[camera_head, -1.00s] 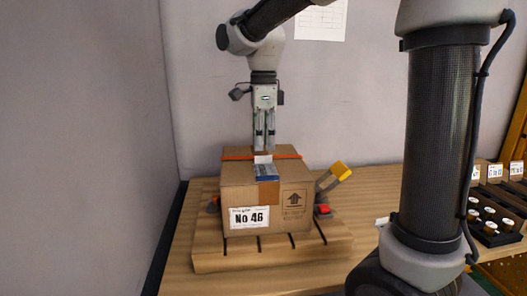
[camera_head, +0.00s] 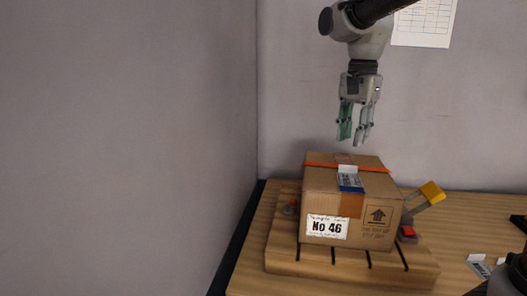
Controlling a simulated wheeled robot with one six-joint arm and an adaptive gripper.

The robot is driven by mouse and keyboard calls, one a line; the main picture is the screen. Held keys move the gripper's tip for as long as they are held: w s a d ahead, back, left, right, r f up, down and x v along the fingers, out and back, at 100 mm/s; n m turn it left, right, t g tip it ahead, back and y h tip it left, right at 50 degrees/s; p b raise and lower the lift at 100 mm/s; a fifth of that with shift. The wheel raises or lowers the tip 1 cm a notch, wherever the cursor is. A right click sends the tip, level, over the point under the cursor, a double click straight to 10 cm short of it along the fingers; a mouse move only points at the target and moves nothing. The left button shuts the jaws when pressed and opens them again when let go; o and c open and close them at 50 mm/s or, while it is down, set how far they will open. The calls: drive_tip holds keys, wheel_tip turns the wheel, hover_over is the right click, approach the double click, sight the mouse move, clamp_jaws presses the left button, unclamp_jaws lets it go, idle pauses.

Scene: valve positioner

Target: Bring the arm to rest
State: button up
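My gripper (camera_head: 354,143) hangs from my arm with its fingers pointing down, above the back of a cardboard box. Its fingers are apart with a gap between them and nothing in it. The cardboard box (camera_head: 322,202) carries a "No 46" label, an up-arrow mark, an orange strap across its top and a blue-and-white label at its front top edge. The fingertips are clear of the box top.
The box sits on a slatted wooden pallet (camera_head: 285,262) on a wooden table (camera_head: 246,268). A yellow-ended lever (camera_head: 431,193) and a red part (camera_head: 407,232) stand at the box's right. Walls close off the left and back. A paper sheet (camera_head: 424,22) hangs on the back wall.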

drive_tip(key=s+d+f+n, duration=0.1)
drive_tip(key=s+d+n, duration=0.1)
drive_tip(key=s+n, duration=0.1)
drive_tip(key=s+d+f+n+t, duration=0.1)
drive_tip(key=s+d+f+n, duration=0.1)
drive_tip(key=s+d+n, duration=0.1)
drive_tip(key=s+d+f+n, duration=0.2)
drive_tip(key=s+n, duration=0.2)
drive_tip(key=shift+s+d+t, duration=0.15)
drive_tip(key=shift+d+t, duration=0.05)
drive_tip(key=shift+t, duration=0.1)
drive_tip(key=s+d+f+t, duration=0.2)
drive_tip(key=s+d, duration=0.4)
drive_tip(key=s, duration=0.4)
drive_tip(key=shift+s+d+f, duration=0.15)
drive_tip(key=shift+s+d, duration=0.05)
drive_tip(key=shift+s, duration=0.05)
